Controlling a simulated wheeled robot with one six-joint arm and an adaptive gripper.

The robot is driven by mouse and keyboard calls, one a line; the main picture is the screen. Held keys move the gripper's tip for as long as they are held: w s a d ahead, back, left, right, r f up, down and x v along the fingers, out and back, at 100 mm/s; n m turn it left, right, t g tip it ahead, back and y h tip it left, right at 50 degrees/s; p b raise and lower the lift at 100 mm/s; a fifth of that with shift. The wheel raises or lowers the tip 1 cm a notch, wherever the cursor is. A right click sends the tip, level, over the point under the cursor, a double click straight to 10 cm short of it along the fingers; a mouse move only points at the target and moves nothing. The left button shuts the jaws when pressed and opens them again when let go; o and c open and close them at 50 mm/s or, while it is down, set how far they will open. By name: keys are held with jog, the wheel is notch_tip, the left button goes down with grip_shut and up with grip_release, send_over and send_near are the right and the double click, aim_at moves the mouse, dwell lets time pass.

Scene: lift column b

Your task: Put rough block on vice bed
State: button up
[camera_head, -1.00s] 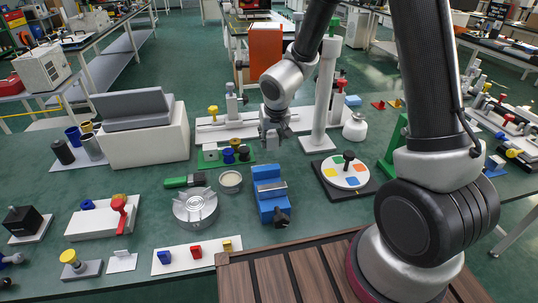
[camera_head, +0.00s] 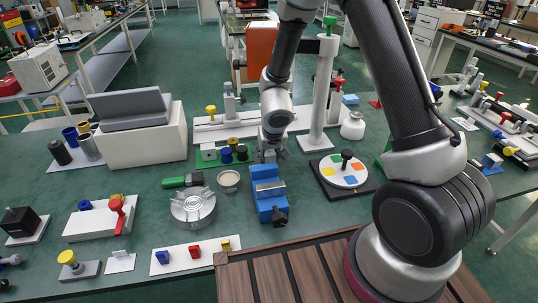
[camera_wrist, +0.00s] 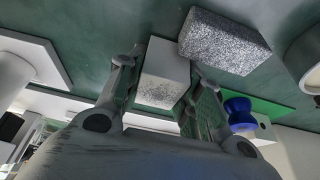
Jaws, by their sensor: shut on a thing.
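My gripper (camera_head: 271,156) hangs just beyond the far end of the blue vice (camera_head: 266,205). In the wrist view it is shut on a pale block (camera_wrist: 163,72) with a speckled face, which I take as the rough block. The block sits between the two fingers. In the head view the block is small and mostly hidden by the gripper. The vice stands on the green bench, with a grey bed (camera_head: 269,186) and a dark handle at its near end. The wrist view shows no clear blue of the vice.
A grey speckled block-like thing (camera_wrist: 225,42) lies beyond the right finger; I cannot tell what it belongs to. A shallow dish (camera_head: 229,181) and round grey fixture (camera_head: 193,207) stand left of the vice. A colour dial (camera_head: 344,172) and white post (camera_head: 322,95) stand right.

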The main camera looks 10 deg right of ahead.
jog(key=o, duration=0.7)
jog(key=shift+f, duration=0.15)
jog(key=o, duration=0.4)
